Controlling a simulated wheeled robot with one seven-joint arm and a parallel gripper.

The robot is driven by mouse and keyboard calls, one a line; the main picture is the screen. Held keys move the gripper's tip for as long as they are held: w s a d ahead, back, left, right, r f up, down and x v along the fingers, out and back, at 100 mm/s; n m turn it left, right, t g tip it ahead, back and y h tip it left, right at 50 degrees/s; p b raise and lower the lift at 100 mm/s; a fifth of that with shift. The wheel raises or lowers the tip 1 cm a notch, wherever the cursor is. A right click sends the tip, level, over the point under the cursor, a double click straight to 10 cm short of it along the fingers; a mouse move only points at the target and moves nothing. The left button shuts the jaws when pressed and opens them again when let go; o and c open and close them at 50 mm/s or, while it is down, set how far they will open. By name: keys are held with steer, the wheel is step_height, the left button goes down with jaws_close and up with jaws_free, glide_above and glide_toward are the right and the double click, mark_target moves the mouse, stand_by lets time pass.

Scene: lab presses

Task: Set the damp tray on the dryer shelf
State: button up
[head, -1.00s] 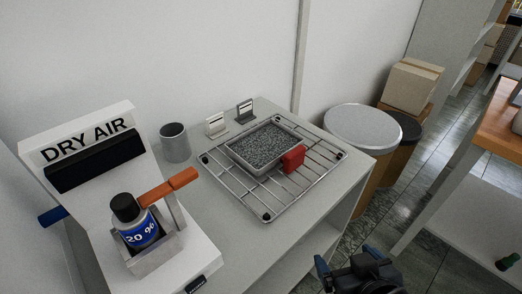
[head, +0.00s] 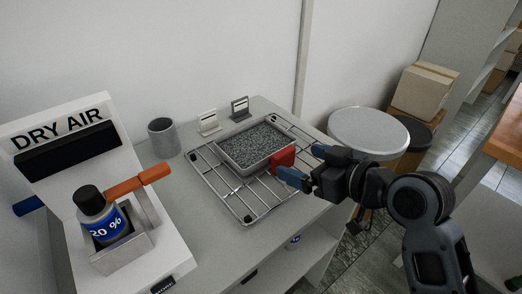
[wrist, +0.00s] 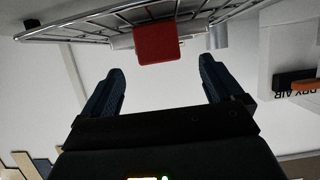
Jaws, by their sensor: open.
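The tray (head: 254,143) is a shallow metal pan filled with grey speckled grains, with a red block-like handle (head: 283,156) on its right side. It rests on a wire rack (head: 243,200) on the grey counter. My gripper (head: 305,166) is open and empty, just right of the red handle with its fingers pointing at it. In the wrist view the red handle (wrist: 157,43) lies ahead, between the lines of the two fingers (wrist: 160,72) and beyond their tips. Most of the tray is hidden there. I cannot tell which surface is the dryer shelf.
A white DRY AIR unit (head: 70,140) with an orange lever (head: 139,182) and a blue-labelled bottle (head: 102,218) stands at left. A grey cup (head: 164,138) and two small card holders (head: 208,122) sit behind the rack. A round-topped bin (head: 368,132) stands right of the counter.

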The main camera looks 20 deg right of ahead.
mark_target(287, 157)
steer(key=shift+p+x, duration=0.3)
steer(key=shift+x, duration=2.8)
steer(key=shift+d+f, duration=0.1)
steer(key=c, duration=1.3)
